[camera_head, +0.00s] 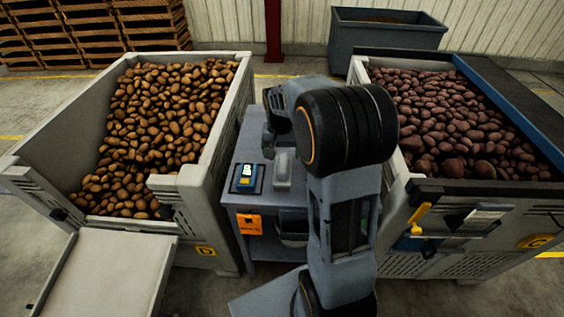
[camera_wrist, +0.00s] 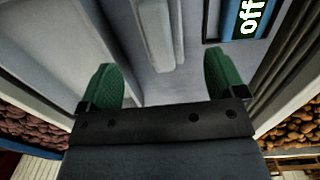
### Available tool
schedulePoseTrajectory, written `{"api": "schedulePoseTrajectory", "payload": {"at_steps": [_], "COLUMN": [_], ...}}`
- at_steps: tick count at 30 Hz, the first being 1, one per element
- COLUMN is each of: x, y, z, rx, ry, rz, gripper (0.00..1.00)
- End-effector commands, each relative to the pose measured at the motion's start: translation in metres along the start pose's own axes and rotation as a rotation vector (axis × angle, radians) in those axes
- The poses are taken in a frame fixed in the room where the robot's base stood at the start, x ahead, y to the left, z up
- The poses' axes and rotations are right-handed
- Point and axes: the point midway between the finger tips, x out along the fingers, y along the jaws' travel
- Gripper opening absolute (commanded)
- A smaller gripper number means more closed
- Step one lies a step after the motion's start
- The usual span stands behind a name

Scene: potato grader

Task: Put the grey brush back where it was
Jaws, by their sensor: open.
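A pale grey, long block that looks like the grey brush (camera_head: 283,168) lies on the narrow grey table (camera_head: 262,199), just right of a blue device. In the wrist view the brush (camera_wrist: 154,32) shows as a long grey shape ahead of my fingers, its far end cut off by the frame. My gripper (camera_wrist: 160,76) is open, with its two green fingers wide apart and nothing between them. The brush lies beyond the fingertips, in line with the gap. In the head view my arm hides part of the table, and the fingers cannot be made out.
The blue device (camera_head: 246,178) has a display; it reads "off" in the wrist view (camera_wrist: 248,20). A crate of brown potatoes (camera_head: 206,187) stands left and a crate of reddish potatoes (camera_head: 473,190) right, both close to the table. A dark bin (camera_head: 388,38) stands behind.

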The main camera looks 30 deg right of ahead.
Motion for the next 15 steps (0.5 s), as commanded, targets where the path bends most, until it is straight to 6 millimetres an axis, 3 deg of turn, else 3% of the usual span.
{"api": "schedulePoseTrajectory", "payload": {"at_steps": [5, 8, 11, 15], "x": [-0.019, -0.030, -0.046, -0.062], "y": [0.000, -0.002, -0.005, -0.008], "z": [0.001, 0.011, 0.036, 0.087], "rx": [-0.002, -0.027, -0.095, -0.229], "ry": [0.002, 0.018, 0.059, 0.140], "rz": [-0.001, -0.008, -0.026, -0.061], "gripper": [0.89, 0.89, 0.89, 0.89]}}
